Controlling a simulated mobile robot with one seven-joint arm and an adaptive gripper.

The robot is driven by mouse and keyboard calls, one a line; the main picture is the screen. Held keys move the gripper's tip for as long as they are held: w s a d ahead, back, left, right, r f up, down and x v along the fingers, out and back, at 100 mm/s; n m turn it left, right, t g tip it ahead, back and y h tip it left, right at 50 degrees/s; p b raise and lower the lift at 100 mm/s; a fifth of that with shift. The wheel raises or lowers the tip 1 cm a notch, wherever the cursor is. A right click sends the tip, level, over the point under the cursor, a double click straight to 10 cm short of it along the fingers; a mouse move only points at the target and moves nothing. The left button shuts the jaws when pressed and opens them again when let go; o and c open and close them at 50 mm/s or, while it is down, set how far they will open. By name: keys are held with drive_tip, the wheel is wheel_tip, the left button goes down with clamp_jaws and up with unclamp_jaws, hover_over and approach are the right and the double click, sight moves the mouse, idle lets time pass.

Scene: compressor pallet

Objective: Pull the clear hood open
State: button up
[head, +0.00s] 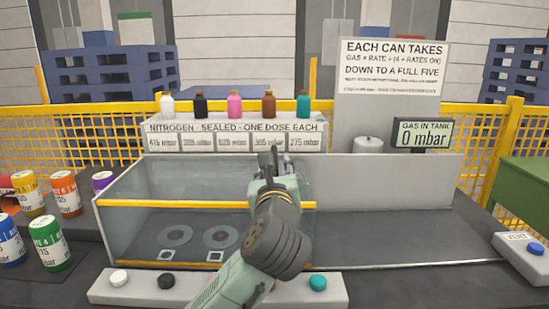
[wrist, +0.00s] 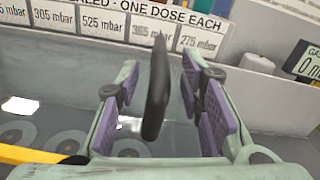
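The clear hood (head: 150,228) is a see-through box with yellow edge strips over the left bay of the bench. Two round dark pads (head: 221,237) show through it. My gripper (head: 274,165) is over the hood's right part and hides some of it. In the wrist view, a dark upright bar, seemingly a handle (wrist: 156,95), stands between the purple finger pads of my gripper (wrist: 160,75). The fingers are apart, with a gap showing on both sides of the bar. I cannot tell what the bar's lower end joins.
A front strip (head: 137,291) carries several coloured buttons. Labelled cans (head: 48,243) stand at the left. Small bottles (head: 235,103) line the nitrogen shelf (head: 236,129) behind. A display (head: 423,135) reads 0 mbar. The right bay (head: 400,230) is bare.

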drive_tip(key=shift+w, duration=1.35)
drive_tip(key=shift+c, duration=0.2)
clamp_jaws()
